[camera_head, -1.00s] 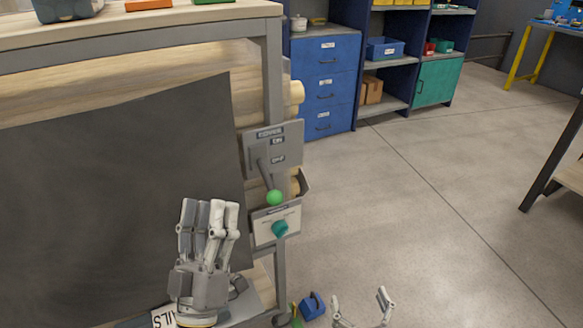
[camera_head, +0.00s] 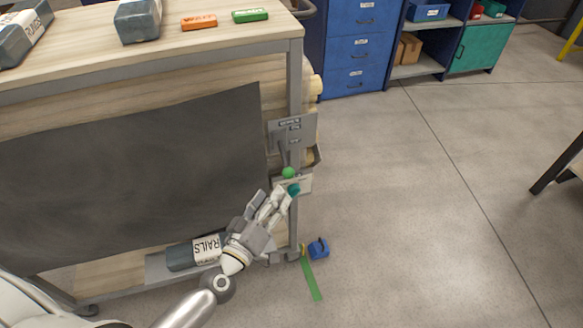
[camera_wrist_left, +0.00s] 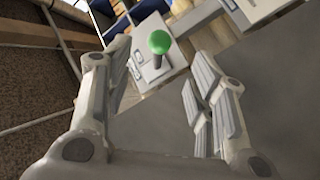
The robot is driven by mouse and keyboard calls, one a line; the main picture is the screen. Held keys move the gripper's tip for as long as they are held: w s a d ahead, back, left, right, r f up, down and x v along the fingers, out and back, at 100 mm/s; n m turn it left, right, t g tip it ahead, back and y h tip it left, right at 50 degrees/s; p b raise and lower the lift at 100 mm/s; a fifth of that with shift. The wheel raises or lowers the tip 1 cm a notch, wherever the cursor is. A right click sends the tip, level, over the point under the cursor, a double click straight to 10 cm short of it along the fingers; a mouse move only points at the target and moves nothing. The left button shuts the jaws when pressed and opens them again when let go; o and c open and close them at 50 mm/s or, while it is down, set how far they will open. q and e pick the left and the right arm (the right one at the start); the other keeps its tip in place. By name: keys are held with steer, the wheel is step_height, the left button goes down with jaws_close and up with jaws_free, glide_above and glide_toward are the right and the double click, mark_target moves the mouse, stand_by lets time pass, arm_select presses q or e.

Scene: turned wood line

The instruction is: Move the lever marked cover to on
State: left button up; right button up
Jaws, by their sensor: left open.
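The lever's grey plate (camera_head: 306,130) is fixed to the right post of the workbench. Its small print is hard to read. The lever hangs down from the plate and ends in a green knob (camera_head: 288,172). In the left wrist view the green knob (camera_wrist_left: 159,42) shows large, ahead of the fingers and apart from them. My left gripper (camera_head: 272,198) is open and empty, just below and left of the knob. Its fingers also show in the left wrist view (camera_wrist_left: 150,78), spread on both sides. My right gripper is out of view.
A teal knob (camera_head: 293,188) on a white-faced panel sits just below the green knob, close to my fingertips. A large dark panel (camera_head: 130,170) covers the bench's side. A blue object (camera_head: 318,248) and green strip (camera_head: 312,280) lie on the floor.

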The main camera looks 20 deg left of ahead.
mark_target(286, 177)
arm_select(q)
steer(key=w, duration=0.3)
steer(key=w+d, duration=0.1)
steer(key=w, duration=0.5)
steer(key=shift+w+d, duration=0.3)
steer(key=shift+w, duration=0.1)
steer(key=shift+c, duration=0.3)
jaws_close()
